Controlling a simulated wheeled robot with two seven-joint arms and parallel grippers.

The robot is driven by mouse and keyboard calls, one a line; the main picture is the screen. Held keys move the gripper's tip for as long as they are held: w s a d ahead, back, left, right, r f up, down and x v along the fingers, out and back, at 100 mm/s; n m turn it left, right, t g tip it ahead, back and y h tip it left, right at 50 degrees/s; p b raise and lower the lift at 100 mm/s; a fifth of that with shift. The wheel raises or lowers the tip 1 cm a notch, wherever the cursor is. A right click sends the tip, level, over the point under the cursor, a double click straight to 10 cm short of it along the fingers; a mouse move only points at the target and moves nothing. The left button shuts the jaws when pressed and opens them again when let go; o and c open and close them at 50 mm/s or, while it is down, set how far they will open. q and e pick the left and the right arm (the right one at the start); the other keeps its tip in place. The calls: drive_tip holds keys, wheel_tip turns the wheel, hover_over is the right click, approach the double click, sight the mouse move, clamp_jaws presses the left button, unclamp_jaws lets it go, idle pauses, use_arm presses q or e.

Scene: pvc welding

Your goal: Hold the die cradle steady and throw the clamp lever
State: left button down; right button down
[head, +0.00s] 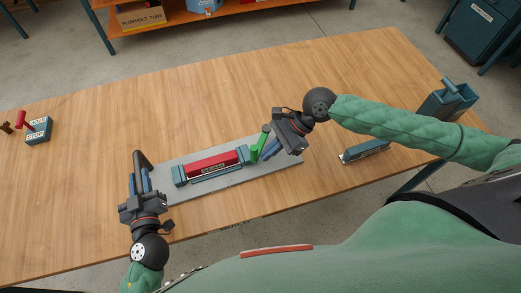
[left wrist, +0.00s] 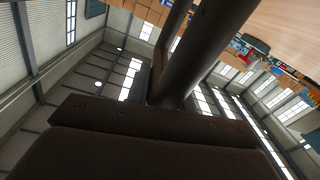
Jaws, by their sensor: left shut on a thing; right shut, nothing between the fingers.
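The die cradle (head: 236,176) is a grey base plate with teal blocks and a red bar (head: 211,162) on top, lying on the table. A green clamp lever (head: 259,146) stands up at its right end. A dark curved handle (head: 140,158) rises at its left end. My left gripper (head: 146,178) is shut on this handle; a thick dark tube, likely the handle, fills the middle of the left wrist view (left wrist: 195,50). My right gripper (head: 270,149) is shut and empty, its blue fingers close beside the lever on its right. I cannot tell whether they touch it.
A teal block (head: 365,152) lies right of the cradle, and a teal open bin (head: 447,100) stands at the table's right end. A labelled teal box (head: 39,131) with a red part sits far left. The wooden table (head: 200,95) behind the cradle is clear.

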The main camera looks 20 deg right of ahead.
drive_tip(key=d, duration=0.1)
drive_tip(key=s+d, duration=0.1)
drive_tip(key=d, duration=0.1)
drive_tip(key=shift+s+d, duration=0.1)
drive_tip(key=shift+s, duration=0.2)
drive_tip(key=s+d+r, duration=0.3)
drive_tip(key=d+r, duration=0.3)
drive_tip(key=r, duration=0.1)
idle(0.5)
use_arm(q)
drive_tip(key=c, duration=1.1)
unclamp_jaws()
drive_tip(key=shift+c, duration=0.2)
drive_tip(key=shift+f, duration=0.15)
drive_tip(key=s, duration=1.2)
drive_tip(key=shift+d, duration=0.2)
